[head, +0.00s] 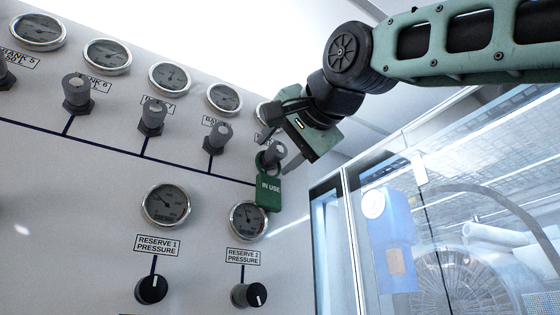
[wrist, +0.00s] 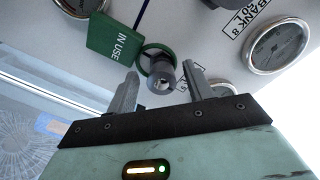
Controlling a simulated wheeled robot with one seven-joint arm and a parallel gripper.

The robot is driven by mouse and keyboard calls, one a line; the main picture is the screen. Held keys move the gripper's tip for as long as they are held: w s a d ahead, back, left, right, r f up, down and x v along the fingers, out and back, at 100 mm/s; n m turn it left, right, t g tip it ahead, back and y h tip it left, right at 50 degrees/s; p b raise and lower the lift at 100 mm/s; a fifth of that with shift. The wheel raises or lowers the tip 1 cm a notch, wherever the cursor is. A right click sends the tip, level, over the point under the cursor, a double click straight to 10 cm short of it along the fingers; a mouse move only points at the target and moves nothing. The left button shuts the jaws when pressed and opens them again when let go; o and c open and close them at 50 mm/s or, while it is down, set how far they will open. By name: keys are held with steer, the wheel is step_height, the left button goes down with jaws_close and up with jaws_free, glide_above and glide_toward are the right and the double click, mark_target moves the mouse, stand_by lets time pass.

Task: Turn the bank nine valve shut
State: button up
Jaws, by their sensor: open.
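The valve at the right end of the upper row (head: 275,152) is grey, with a green ring around it and a green "IN USE" tag (head: 268,191) hanging from it. Its own label is mostly hidden behind my gripper. In the wrist view the valve (wrist: 161,77) shows end-on between my fingertips, with the tag (wrist: 115,41) beside it at upper left. My gripper (head: 279,138) is open at the valve, one finger on each side; it also shows in the wrist view (wrist: 160,72). I cannot tell whether the fingers touch the valve.
Similar valves, such as the bank 8 one (head: 217,136), stand to the left under round gauges (head: 224,98). Below are the reserve 1 knob (head: 151,289) and reserve 2 knob (head: 249,295). A glass-fronted enclosure (head: 440,220) stands right of the panel.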

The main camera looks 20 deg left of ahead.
steer(key=b+v, duration=0.6)
steer(key=v, duration=1.1)
steer(key=shift+d, duration=0.25)
steer(key=shift+s, duration=0.1)
